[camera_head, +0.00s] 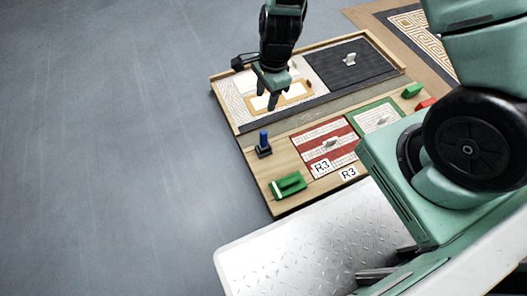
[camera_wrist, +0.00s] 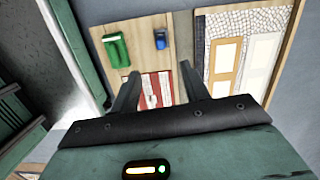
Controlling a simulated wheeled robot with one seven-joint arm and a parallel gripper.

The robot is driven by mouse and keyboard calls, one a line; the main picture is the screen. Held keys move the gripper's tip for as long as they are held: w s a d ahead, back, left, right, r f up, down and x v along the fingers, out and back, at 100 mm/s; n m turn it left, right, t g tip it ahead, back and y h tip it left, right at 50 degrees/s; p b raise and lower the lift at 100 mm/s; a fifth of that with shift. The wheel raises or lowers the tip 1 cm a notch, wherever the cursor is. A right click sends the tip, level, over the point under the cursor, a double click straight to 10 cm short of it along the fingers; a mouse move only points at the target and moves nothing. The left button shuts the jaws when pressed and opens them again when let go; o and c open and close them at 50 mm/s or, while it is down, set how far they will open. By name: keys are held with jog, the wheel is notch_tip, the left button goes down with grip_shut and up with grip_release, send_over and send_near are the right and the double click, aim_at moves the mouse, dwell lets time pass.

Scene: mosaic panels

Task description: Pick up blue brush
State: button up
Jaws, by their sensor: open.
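The blue brush (camera_head: 264,142) stands at the left edge of the wooden board (camera_head: 262,168), its blue handle upright on a dark base. It also shows in the wrist view (camera_wrist: 161,39), near the top, above and between the fingers. My gripper (camera_head: 268,101) hangs over the upper mosaic panel, beyond the brush in the head view. In the wrist view my gripper (camera_wrist: 158,82) has its two fingers spread apart with nothing between them. The brush and the gripper are apart.
A green block-like tool (camera_head: 288,185) lies near the brush; it also shows in the wrist view (camera_wrist: 116,50). A red-striped panel (camera_head: 322,143) and a green-framed panel (camera_head: 375,114) lie to the right. A dark panel (camera_head: 350,70) lies further back. Grey floor is clear at left.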

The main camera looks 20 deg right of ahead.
aim_at(264, 132)
jog(key=shift+m, duration=0.5)
notch_tip(264, 132, down, 14)
jog(key=b, duration=0.7)
jog(key=shift+w+a+f+b, duration=0.1)
jog(key=shift+w+a+b, duration=0.05)
jog(key=shift+b, duration=0.2)
jog(key=f+b, duration=0.1)
jog(key=f, duration=0.1)
jog(key=f+b, duration=0.4)
jog(key=shift+a, duration=0.4)
jog(key=shift+s+r, duration=0.1)
jog(key=shift+s, duration=0.1)
grip_shut()
